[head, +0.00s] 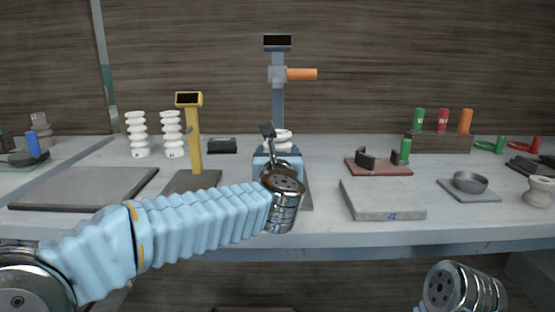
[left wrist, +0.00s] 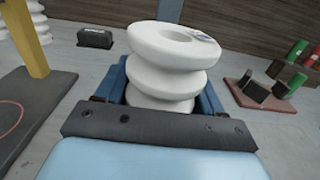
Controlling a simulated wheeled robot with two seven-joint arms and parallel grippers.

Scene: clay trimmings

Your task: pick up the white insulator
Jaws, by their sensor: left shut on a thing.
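A white ribbed insulator (head: 281,136) stands at the middle of the bench, in front of the grey-blue post stand. It fills the centre of the left wrist view (left wrist: 168,75), upright with a slight tilt, its ringed top with a small label facing up. My left gripper (head: 274,150) is at the insulator and shut on it, with blue parts close on both sides of its lower part. The insulator's base is hidden by my gripper. My right arm's metal wrist shows at the lower right of the head view; its fingers are not visible.
Two taller white insulators (head: 137,135) (head: 172,135) stand at the left behind a yellow post (head: 195,140). The post stand (head: 278,95) with an orange handle rises behind my gripper. A grey slab (head: 382,200) and a red-brown plate (head: 375,168) lie to the right.

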